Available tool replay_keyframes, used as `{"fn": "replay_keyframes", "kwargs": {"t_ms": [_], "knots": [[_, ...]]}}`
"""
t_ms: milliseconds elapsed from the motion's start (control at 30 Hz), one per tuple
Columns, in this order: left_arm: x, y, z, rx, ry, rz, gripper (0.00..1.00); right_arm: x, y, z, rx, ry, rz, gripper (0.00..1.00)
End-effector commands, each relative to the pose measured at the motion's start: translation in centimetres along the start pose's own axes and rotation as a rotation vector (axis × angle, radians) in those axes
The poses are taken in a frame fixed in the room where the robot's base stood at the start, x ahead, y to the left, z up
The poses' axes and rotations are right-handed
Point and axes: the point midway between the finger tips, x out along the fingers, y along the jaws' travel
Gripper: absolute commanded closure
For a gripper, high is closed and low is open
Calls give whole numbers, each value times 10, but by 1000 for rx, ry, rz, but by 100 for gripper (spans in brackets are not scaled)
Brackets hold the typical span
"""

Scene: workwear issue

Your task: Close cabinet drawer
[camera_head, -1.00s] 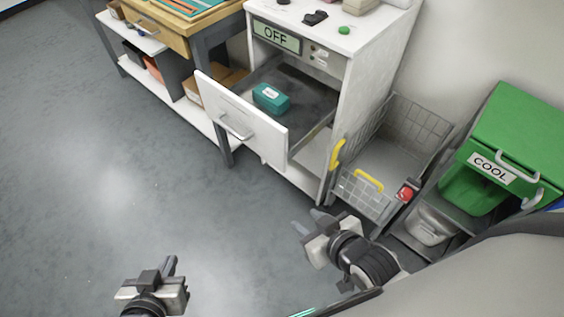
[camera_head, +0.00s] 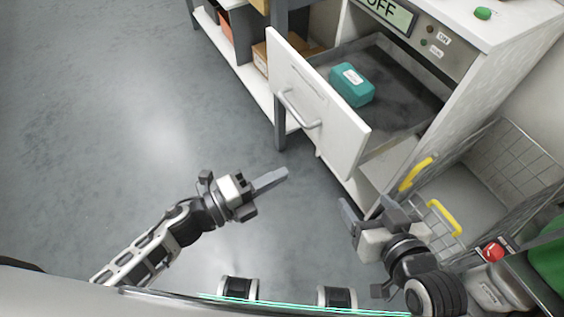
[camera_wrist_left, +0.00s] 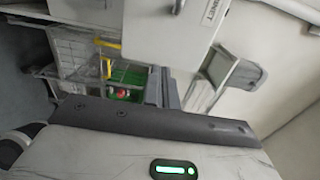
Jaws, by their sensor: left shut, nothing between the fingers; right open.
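The white cabinet (camera_head: 480,105) stands at the upper right of the head view. Its drawer (camera_head: 316,112) is pulled well out, with a grey metal handle (camera_head: 298,110) on its white front. A teal box (camera_head: 352,86) lies inside the drawer. My left gripper (camera_head: 272,180) is shut and empty. It is below and in front of the drawer front in the picture, apart from it. Its fingers also show in the left wrist view (camera_wrist_left: 162,88). My right gripper (camera_head: 366,212) is open and empty, low in the picture beneath the drawer's right end, near the cabinet's base.
A wire basket (camera_head: 490,165) with yellow handles and a red button (camera_head: 493,252) stand right of the cabinet, close to my right gripper. A green bin (camera_head: 549,255) is at the right edge. A shelf unit (camera_head: 258,92) stands left of the drawer. Open floor lies to the left.

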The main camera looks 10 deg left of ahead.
Motion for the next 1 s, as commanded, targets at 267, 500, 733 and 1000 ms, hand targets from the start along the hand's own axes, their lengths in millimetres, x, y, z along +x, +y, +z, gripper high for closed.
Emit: {"fn": "replay_keyframes", "kwargs": {"t_ms": [267, 500, 733, 1000], "knots": [[62, -3, 1, -2, -3, -4, 100, -1, 0, 0, 2, -4, 1, 29], [102, -2, 1, -5, -3, -2, 100, 0, 0, 0, 2, -5, 1, 29], [118, -1, 1, -6, -3, 0, 100, 0, 0, 1, 1, -5, 1, 29], [118, -1, 1, -6, -4, 0, 100, 0, 0, 1, 1, -4, 1, 29]]}}
